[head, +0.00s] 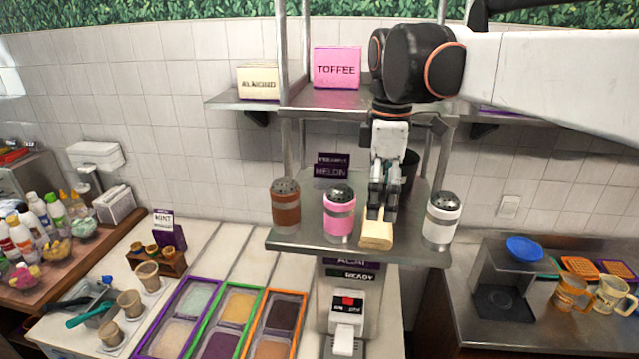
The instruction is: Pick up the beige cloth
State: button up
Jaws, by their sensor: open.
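The beige cloth (376,236) lies folded on the front part of the metal shelf (300,243), between the pink shaker and the white shaker. My gripper (382,214) points down over the cloth from above, with its fingertips at the cloth's back part. The fingers cover some of the cloth. The jaws are open, and I cannot tell from this view whether the fingertips touch the cloth.
A pink shaker (339,215) stands close on the left and a white shaker (441,222) on the right. A brown shaker (285,207) is farther left. A dark container (409,170) is behind my gripper. An upper shelf holds a pink TOFFEE box (337,68).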

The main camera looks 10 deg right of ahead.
aim_at(377, 228)
jog(key=f, duration=0.2)
jog(key=f+p, duration=0.1)
jog(key=f, duration=0.1)
jog(key=shift+w+a, duration=0.1)
jog(key=shift+w, duration=0.2)
jog(key=shift+s+f, duration=0.1)
jog(key=shift+f, duration=0.45)
jog(key=c, duration=0.9)
